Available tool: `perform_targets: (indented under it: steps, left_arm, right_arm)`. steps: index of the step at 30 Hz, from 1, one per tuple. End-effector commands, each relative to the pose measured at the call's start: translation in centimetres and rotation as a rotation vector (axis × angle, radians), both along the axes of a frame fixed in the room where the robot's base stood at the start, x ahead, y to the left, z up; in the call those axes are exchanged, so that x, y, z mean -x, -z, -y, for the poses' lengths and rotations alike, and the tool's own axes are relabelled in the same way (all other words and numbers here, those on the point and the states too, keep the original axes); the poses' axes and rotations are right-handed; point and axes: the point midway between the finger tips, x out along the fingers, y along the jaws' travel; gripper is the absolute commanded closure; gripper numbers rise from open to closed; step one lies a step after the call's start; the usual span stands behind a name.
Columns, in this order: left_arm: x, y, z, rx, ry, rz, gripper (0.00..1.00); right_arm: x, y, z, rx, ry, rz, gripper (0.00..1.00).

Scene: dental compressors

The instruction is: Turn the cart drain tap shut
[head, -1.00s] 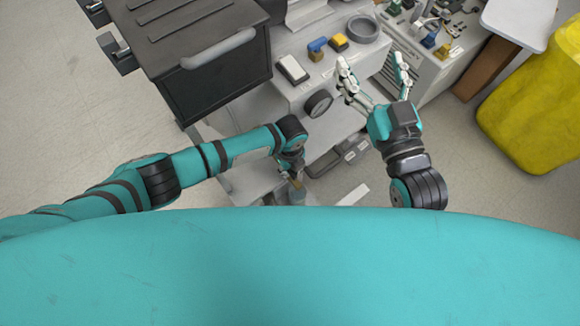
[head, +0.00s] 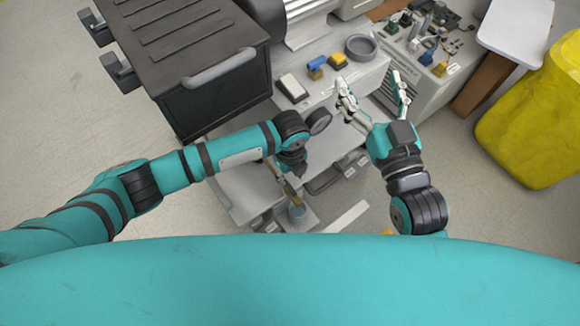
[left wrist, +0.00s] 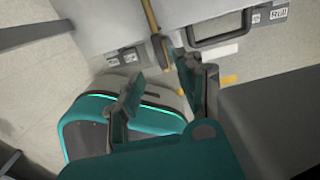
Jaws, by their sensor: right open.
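A thin brass-coloured pipe (head: 272,170) runs down the near side of the cart (head: 235,185). It also shows in the left wrist view (left wrist: 151,22), with a small grey piece at its lower end; I cannot tell whether this is the drain tap or how it is turned. My left gripper (left wrist: 163,70) is open, its fingers spread just below and around the line of the pipe, with nothing seen between them. In the head view its fingers are mostly hidden under my wrist. My right gripper (head: 369,82) is open and empty above the right part of the cart.
A black cabinet (head: 200,95) with a grey handle stands at the left. A round gauge (head: 319,121), a white switch box (head: 292,88) and blue and yellow fittings are on the cart. A yellow bin (head: 530,125) stands at the right. Floor is clear at the far left.

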Motion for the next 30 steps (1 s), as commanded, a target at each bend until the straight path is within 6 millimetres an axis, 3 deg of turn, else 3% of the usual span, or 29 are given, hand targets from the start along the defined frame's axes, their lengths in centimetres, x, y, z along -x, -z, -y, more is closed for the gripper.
perform_targets:
  steps: [3, 9, 30]
  left_arm:
    - [-0.1, -2.0, 0.0, 0.001, 0.000, 0.002, 0.63]
    - [0.0, -3.5, 0.0, 0.000, 0.001, 0.000, 0.63]
    - [0.0, -3.6, 0.0, 0.000, 0.000, 0.000, 0.63]
  right_arm:
    - [0.0, 0.0, 0.0, 0.000, 0.000, 0.001, 0.19]
    - [0.0, 0.0, 0.0, 0.000, 0.000, 0.001, 0.19]
    - [0.0, 0.0, 0.0, 0.000, 0.000, 0.000, 0.19]
